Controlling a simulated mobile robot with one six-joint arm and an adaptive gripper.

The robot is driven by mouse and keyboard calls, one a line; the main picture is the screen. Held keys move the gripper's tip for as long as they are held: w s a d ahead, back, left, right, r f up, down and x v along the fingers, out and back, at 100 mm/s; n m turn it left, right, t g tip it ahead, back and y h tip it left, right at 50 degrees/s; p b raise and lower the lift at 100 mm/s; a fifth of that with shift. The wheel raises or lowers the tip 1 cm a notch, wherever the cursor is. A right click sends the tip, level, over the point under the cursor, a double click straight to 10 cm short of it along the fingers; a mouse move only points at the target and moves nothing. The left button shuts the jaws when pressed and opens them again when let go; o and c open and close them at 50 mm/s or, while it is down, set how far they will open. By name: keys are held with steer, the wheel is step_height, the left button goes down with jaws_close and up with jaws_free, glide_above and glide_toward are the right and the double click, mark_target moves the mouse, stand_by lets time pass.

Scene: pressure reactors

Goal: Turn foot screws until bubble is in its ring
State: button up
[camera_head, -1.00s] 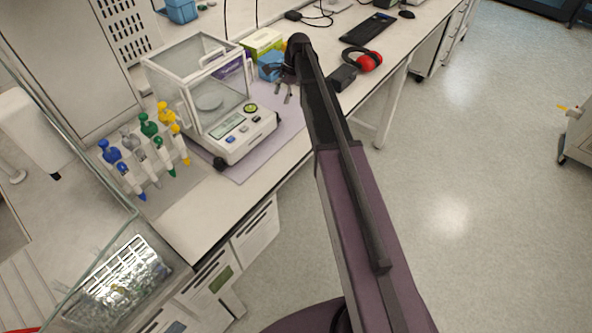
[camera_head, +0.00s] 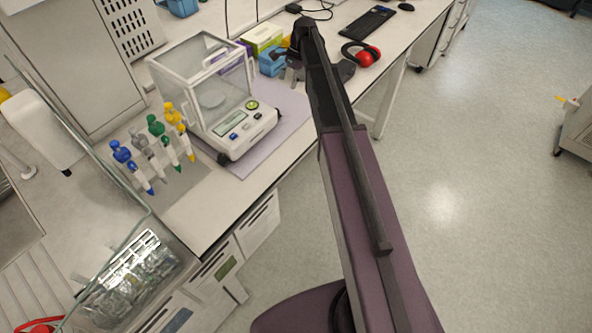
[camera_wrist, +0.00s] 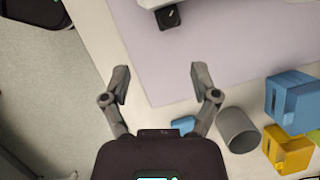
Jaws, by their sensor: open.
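The white balance (camera_head: 236,142) with a glass draft shield stands on a lilac mat (camera_head: 258,150) on the bench. A round green bubble level (camera_head: 252,105) is on its front top, beside the display; the bubble is too small to place against its ring. A dark foot screw (camera_head: 223,158) shows under the front left corner. In the wrist view a black foot screw (camera_wrist: 168,17) sticks out under the balance's edge at the top. My gripper (camera_wrist: 160,79) is open and empty over the bench and mat edge, apart from that screw. In the head view my arm partly hides it.
Blue and yellow blocks (camera_wrist: 291,101) and a grey cylinder (camera_wrist: 238,130) lie right of my gripper in the wrist view. Red ear muffs (camera_head: 364,57) and a keyboard (camera_head: 368,22) lie farther along the bench. Pipettes (camera_head: 150,150) stand left of the balance.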

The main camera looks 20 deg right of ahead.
steer(key=s+a+f+n+h+b, duration=0.1)
steer(key=s+f+n+b, duration=0.2)
steer(key=s, duration=0.7)
steer(key=s+a+f+n+h+b, duration=0.1)
steer(key=s+f+n, duration=0.4)
steer(key=s, duration=0.5)
steer(key=s+a+f+n+t+h+b, duration=0.1)
steer(key=s+n+b, duration=0.4)
steer(key=s, duration=0.5)
step_height(320, 180, down, 3)
steer(key=shift+a+r+n+h+b, duration=0.1)
steer(key=shift+a+n+h+b, duration=0.4)
steer(key=shift+a, duration=0.75)
steer(key=shift+s, duration=0.15)
steer(key=shift+s, duration=0.1)
